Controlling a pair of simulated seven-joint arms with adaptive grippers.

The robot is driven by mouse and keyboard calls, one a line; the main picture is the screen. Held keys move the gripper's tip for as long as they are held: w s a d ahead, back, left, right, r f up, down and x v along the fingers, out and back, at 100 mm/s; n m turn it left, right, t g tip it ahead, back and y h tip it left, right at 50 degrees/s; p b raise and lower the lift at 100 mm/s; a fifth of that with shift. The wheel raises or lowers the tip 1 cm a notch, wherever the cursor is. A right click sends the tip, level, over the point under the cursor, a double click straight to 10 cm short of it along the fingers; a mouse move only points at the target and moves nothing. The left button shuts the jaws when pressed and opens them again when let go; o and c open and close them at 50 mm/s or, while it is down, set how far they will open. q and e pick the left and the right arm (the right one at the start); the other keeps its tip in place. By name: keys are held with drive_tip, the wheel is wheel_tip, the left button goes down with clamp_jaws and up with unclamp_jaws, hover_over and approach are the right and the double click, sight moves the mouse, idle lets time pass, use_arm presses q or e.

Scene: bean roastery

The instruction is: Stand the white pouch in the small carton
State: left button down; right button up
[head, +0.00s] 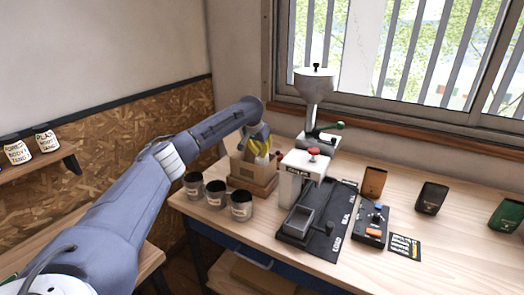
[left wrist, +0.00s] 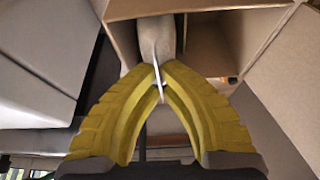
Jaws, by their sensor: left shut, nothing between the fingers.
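The small carton (head: 243,172) is an open brown cardboard box near the back left of the bench. Its inside and flaps fill the top of the left wrist view (left wrist: 262,28). The pale grey-white pouch (left wrist: 157,38) stands inside the carton, against the cardboard wall, partly hidden behind my fingertips. My left gripper (head: 260,145) has yellow fingers and is over the carton's opening. In the left wrist view its fingertips (left wrist: 159,80) meet, shut and empty, just in front of the pouch; whether they touch it I cannot tell. My right gripper is not in view.
Three dark labelled jars (head: 216,194) stand in front of the carton. A white press machine (head: 303,172) and a grinder (head: 314,88) stand to its right. Orange (head: 373,182), black (head: 431,197) and green (head: 506,214) pouches stand farther right. The bench's front right is clear.

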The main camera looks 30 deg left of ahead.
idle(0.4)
use_arm(q)
drive_tip(key=c, duration=1.1)
unclamp_jaws()
drive_tip(key=shift+r, duration=3.5)
